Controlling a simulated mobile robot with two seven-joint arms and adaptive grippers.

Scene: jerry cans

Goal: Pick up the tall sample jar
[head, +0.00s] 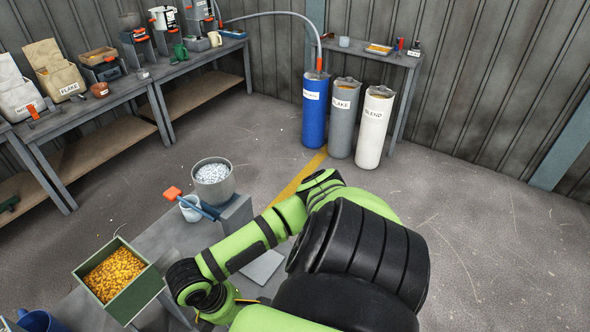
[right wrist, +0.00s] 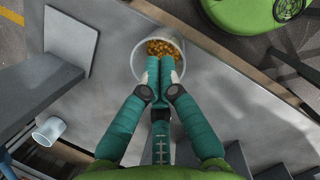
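In the right wrist view a pale round container (right wrist: 137,62) with orange pellets in it stands on a grey surface, seen from above. It may be the tall sample jar; its height cannot be judged. My right gripper (right wrist: 160,62) has its teal fingers side by side with no clear gap, over the container's near part and hiding it. Nothing shows between the fingers, and I cannot tell whether they touch the container. In the head view my green right arm covers much of the bench, and this container cannot be made out. My left gripper is not in view.
On the bench are a green bin (head: 147,289) of orange pellets, a grey pot (head: 228,190) of pale pellets and a white cup (head: 190,214).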

